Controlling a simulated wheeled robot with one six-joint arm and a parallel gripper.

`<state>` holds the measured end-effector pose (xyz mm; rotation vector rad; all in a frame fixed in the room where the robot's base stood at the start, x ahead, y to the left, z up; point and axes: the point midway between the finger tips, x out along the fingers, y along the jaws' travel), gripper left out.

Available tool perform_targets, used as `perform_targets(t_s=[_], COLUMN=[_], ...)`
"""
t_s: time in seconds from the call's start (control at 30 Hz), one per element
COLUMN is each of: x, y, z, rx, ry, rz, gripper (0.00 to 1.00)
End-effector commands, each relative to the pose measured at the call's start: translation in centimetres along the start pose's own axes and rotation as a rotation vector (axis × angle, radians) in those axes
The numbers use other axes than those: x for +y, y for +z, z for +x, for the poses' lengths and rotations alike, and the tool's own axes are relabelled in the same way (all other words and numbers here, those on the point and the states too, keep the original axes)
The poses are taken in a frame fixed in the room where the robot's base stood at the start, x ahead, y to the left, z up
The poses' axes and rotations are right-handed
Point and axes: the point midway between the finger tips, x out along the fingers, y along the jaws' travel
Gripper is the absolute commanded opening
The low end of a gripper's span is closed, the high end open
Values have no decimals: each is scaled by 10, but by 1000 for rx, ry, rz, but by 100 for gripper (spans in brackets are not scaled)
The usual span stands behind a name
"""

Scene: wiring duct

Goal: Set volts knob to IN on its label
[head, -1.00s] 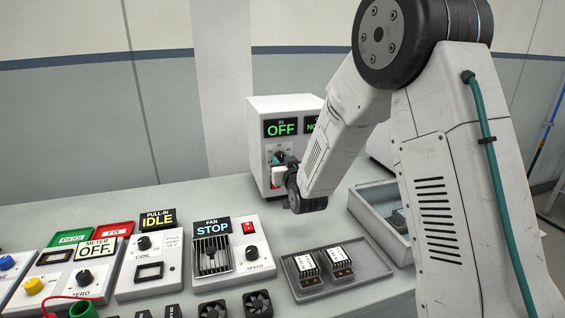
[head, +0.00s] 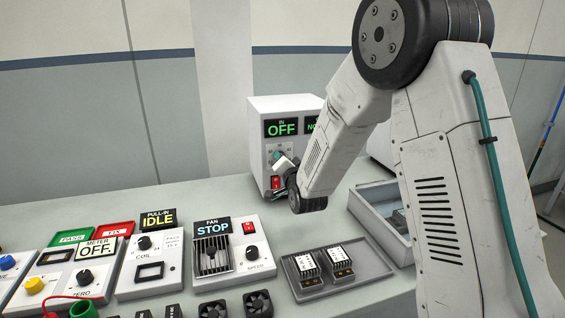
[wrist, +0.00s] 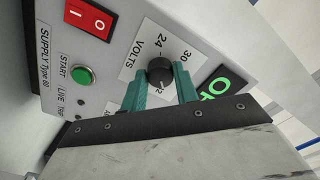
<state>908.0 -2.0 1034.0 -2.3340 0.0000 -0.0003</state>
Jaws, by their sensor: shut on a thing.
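The volts knob (wrist: 159,72) is black and round, on a white dial label with VOLTS, 24 and 30 legible. A small pale mark shows on its lower side in the wrist view; what it points to is hard to tell. My gripper (wrist: 160,88) has teal fingers, one on each side of the knob, shut on it. They hide part of the label. In the head view my gripper (head: 282,162) is at the front of the white supply box (head: 257,125), covering the knob.
Near the knob are a red rocker switch (wrist: 89,19) and a green START button (wrist: 83,75). A grey bin (head: 372,222) and a tray (head: 318,290) with two modules stand right of centre. Fan (head: 250,232), coil and meter panels line the bench to the left.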

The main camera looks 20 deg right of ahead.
Motion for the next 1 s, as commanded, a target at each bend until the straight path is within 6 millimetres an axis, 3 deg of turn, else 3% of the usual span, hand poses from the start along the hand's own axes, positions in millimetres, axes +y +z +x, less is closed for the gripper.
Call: perform_targets(t_s=[1.0], x=[0], y=[0], z=[0], rx=[1], ry=[3], rz=[955], gripper=[7])
